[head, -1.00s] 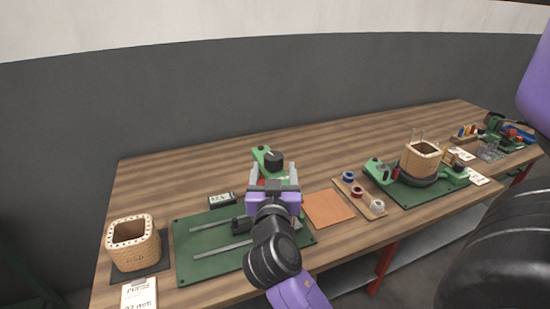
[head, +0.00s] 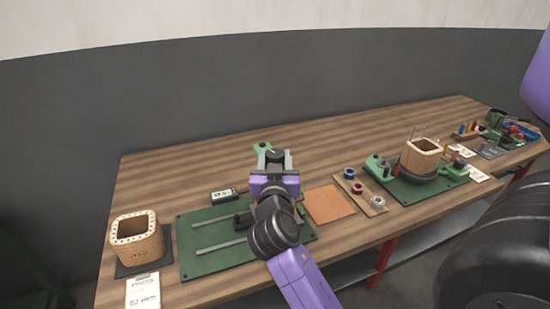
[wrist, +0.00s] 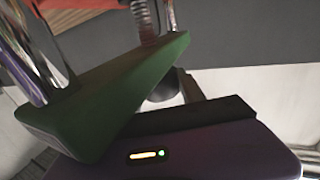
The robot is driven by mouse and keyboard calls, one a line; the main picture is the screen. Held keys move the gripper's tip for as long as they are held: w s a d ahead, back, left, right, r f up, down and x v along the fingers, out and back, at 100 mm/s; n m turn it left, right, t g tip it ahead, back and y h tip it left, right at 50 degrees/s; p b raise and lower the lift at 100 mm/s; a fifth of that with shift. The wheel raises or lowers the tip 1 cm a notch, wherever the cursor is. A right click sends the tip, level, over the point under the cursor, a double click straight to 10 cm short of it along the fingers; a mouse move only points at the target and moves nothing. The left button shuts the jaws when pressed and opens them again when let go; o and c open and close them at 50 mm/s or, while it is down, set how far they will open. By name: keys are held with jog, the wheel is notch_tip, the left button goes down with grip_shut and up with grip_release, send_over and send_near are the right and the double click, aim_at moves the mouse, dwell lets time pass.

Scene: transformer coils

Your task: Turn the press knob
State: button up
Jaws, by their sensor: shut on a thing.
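The press knob (head: 275,154) is a dark round knob at the green head of the press (head: 262,147), behind the green base board (head: 210,262) in the head view. My purple gripper (head: 275,160) reaches it from the front, with one grey finger on each side, and is shut on it. In the wrist view, a green press plate (wrist: 110,95) with chrome columns (wrist: 35,55) and a spring (wrist: 143,20) covers much of my gripper. A dark round part, seemingly the knob (wrist: 162,88), shows behind the plate. The finger contact is mostly hidden.
A small display box (head: 224,196) stands left of my gripper. A wooden coil former (head: 137,238) and a press card (head: 143,291) are at the left. An orange sheet (head: 329,205) and spool tray (head: 360,195) lie right. The table's back left is clear.

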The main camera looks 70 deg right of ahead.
jog(key=shift+w+f+m+g+b, duration=0.2)
jog(key=shift+m+g+b, duration=0.4)
jog(key=shift+b, duration=0.95)
jog(key=shift+s+r+m+g+h+b, duration=0.15)
jog(key=shift+m+g+h+b, duration=0.3)
jog(key=shift+g+b, duration=0.45)
jog(key=o, duration=1.4)
jog(key=shift+c, duration=0.2)
jog(key=s+a+b, duration=0.1)
jog(key=a, duration=0.6)
jog(key=shift+a, duration=0.4)
